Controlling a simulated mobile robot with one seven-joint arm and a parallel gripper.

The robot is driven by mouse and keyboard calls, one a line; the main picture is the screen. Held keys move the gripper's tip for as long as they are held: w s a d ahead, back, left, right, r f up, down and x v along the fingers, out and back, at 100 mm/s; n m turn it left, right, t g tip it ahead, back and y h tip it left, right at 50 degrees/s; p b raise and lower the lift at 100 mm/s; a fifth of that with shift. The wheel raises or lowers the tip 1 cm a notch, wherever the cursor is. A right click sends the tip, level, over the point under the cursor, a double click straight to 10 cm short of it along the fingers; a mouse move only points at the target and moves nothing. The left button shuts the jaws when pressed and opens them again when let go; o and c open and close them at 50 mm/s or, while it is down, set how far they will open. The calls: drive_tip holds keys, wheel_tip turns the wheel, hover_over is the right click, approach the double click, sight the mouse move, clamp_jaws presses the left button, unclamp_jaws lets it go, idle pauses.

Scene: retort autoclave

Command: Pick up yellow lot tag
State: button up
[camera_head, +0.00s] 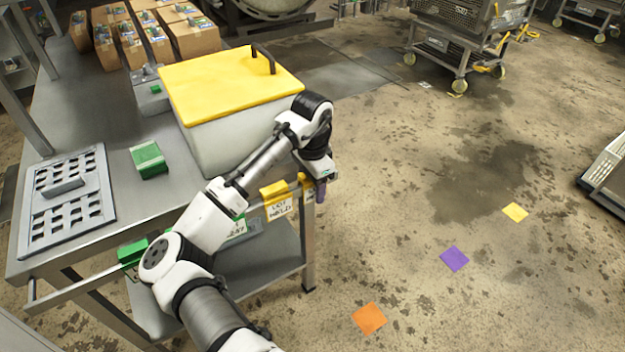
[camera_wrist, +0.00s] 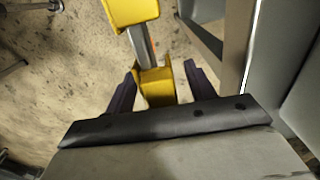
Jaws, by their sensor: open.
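A yellow tag with a white lettered card (camera_head: 277,200) hangs on the front rail of the steel table. A smaller yellow piece (camera_head: 305,182) sits on the rail to its right, close beside my gripper (camera_head: 320,184). In the wrist view my gripper (camera_wrist: 161,70) is open, its two dark purple fingers on either side of a yellow piece (camera_wrist: 157,86) on the rail. I see no clear contact. Another yellow piece (camera_wrist: 130,12) is farther up the same rail. No lettering shows in the wrist view, so I cannot tell for certain which yellow piece there is the lettered tag.
A white bin with a yellow lid (camera_head: 230,80) stands on the steel table (camera_head: 125,215), close to my arm. Green tags (camera_head: 132,252) hang farther left on the rail. A green block (camera_head: 148,160), a slotted plate (camera_head: 67,200) and cartons (camera_head: 190,38) are on the table.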

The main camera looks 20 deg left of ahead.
drive_tip(key=c, duration=1)
drive_tip(key=shift+c, duration=0.2)
drive_tip(key=shift+r, duration=0.1)
